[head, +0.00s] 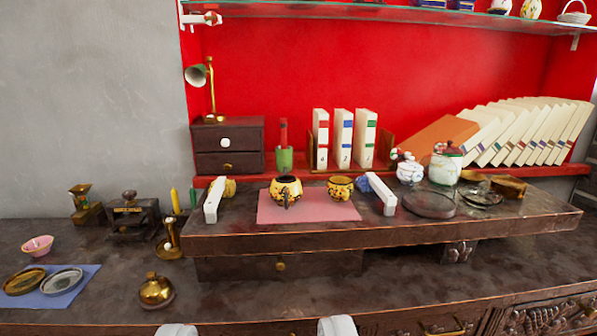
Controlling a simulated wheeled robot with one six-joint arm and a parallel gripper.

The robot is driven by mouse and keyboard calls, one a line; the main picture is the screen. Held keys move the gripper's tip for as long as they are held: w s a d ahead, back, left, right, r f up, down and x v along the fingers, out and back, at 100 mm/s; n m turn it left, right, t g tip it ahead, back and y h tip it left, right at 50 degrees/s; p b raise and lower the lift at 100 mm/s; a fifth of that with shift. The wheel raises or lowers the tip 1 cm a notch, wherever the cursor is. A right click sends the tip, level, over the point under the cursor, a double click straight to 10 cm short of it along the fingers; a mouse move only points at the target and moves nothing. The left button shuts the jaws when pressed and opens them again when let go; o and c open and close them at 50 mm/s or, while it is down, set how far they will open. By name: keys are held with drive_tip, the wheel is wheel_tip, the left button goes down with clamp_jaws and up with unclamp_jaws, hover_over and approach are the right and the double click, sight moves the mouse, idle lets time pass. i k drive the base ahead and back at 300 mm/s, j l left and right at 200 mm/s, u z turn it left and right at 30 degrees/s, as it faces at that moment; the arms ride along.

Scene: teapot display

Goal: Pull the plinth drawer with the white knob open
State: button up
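The small dark wooden plinth (258,142) stands at the left of the red niche, with a brass lamp on top. Its upper drawer (207,138) has a round white knob (225,143) and looks shut. Its lower drawer (207,161) has a small brass knob (227,168) and also looks shut. My gripper (257,328) shows only as two pale fingertips at the bottom edge. They are wide apart with nothing between them, well in front of and below the plinth.
A raised dark shelf (480,226) holds two yellow pots on a pink mat (308,211) between white blocks. A green-and-red tool (284,150) stands right of the plinth. A candlestick (170,240) and brass pot (156,290) stand left. A glass shelf (380,14) hangs above.

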sight(234, 139)
drive_tip(key=i+j, duration=0.75)
drive_tip(key=i, duration=0.05)
